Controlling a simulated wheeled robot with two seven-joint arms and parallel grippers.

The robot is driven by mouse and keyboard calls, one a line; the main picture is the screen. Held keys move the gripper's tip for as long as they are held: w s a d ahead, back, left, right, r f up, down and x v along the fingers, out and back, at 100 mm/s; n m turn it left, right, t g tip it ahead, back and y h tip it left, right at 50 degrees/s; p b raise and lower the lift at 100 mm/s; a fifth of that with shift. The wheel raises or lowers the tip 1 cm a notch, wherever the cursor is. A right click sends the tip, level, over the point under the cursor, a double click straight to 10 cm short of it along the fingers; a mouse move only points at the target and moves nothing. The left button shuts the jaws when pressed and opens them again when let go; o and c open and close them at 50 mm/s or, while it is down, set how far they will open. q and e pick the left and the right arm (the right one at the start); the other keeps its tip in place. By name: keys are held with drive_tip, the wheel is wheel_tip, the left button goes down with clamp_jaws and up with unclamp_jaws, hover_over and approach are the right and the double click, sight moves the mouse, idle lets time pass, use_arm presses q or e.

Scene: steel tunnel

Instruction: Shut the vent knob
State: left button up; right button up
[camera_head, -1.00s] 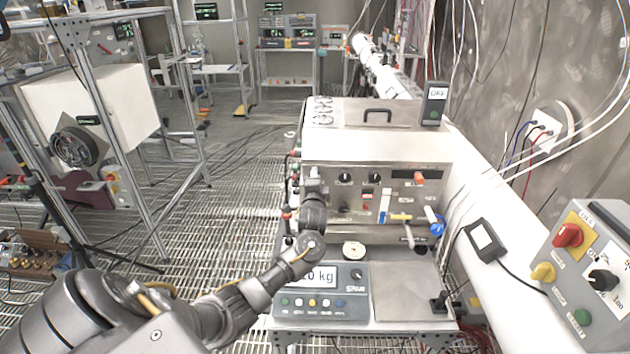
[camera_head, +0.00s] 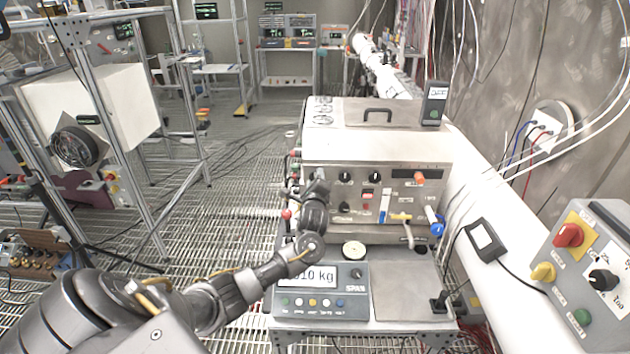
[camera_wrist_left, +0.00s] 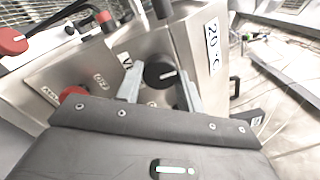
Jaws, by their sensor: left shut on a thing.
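The vent knob (camera_wrist_left: 160,72) is a round black knob with a white pointer line, on the steel panel in the left wrist view. My left gripper (camera_wrist_left: 157,82) has one finger on each side of it and is shut on it. A label beside the knob is partly covered by a finger. In the head view my left gripper (camera_head: 318,189) is at the left part of the steel box's front (camera_head: 400,222). It hides the knob there. My right gripper is not in view.
A scale (camera_head: 322,303) stands below my wrist. A red knob (camera_wrist_left: 72,95) is close beside the left finger.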

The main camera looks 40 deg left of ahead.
use_arm(q)
drive_tip(key=shift+f, duration=0.1)
idle(0.4)
drive_tip(key=o, duration=1)
drive_tip(key=shift+b+v, duration=1.1)
drive_tip(key=shift+v, duration=4.35)
